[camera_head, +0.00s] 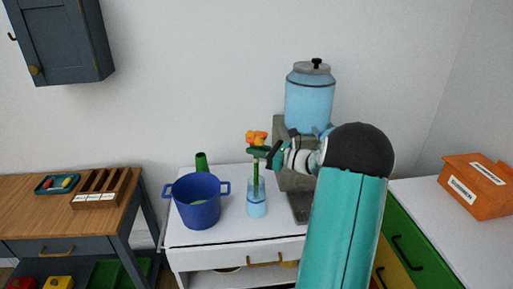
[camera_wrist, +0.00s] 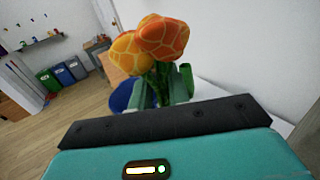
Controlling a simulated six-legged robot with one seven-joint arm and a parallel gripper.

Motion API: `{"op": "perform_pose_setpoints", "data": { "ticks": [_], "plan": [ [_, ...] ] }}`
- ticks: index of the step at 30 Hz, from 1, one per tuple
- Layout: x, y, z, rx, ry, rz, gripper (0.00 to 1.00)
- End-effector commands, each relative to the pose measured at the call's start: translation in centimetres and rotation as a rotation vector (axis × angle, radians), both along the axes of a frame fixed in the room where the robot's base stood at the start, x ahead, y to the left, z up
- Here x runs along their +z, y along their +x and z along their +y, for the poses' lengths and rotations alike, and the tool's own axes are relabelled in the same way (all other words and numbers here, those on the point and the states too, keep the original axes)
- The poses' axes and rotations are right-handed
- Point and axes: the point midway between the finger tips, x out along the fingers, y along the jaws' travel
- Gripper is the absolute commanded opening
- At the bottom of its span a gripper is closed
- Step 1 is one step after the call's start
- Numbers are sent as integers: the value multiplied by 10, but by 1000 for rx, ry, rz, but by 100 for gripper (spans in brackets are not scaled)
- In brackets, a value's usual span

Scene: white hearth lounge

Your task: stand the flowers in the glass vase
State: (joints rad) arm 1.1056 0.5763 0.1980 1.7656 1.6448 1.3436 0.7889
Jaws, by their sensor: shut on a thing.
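The flowers, with orange heads (camera_head: 256,138) and a green stem, are upright at the middle of the head view. In the wrist view the orange and yellow heads (camera_wrist: 150,42) stand just beyond my gripper, with green leaves below. My gripper (camera_head: 262,152) is shut on the flowers below the heads. The glass vase (camera_head: 256,204) is pale blue and stands upright on the white table. The lower stem shows at the vase's mouth and appears to reach down inside it. The vase is not clearly seen in the wrist view.
A blue pot (camera_head: 197,203) stands left of the vase on the white table (camera_head: 232,236), with a green bottle (camera_head: 202,162) behind it. A large blue water dispenser (camera_head: 309,100) on a grey stand is behind right. A wooden table (camera_head: 110,215) is at left.

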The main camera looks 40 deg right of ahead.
Motion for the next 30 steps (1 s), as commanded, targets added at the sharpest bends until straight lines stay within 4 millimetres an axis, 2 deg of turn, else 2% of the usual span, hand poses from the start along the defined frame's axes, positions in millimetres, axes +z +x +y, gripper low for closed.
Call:
{"op": "perform_pose_setpoints", "data": {
  "ticks": [9, 18, 19, 22, 23, 30],
  "plan": [
    [-11, 0, 0, 0, 1, 0, 0],
    [-12, 0, 0, 0, 0, 0, 0],
    [-12, 0, 0, 0, 0, 0, 20],
    [-12, 0, 0, 0, 0, 0, 39],
    [-12, 0, 0, 0, 0, 0, 43],
    [-13, 0, 0, 0, 0, 0, 43]
  ]
}}
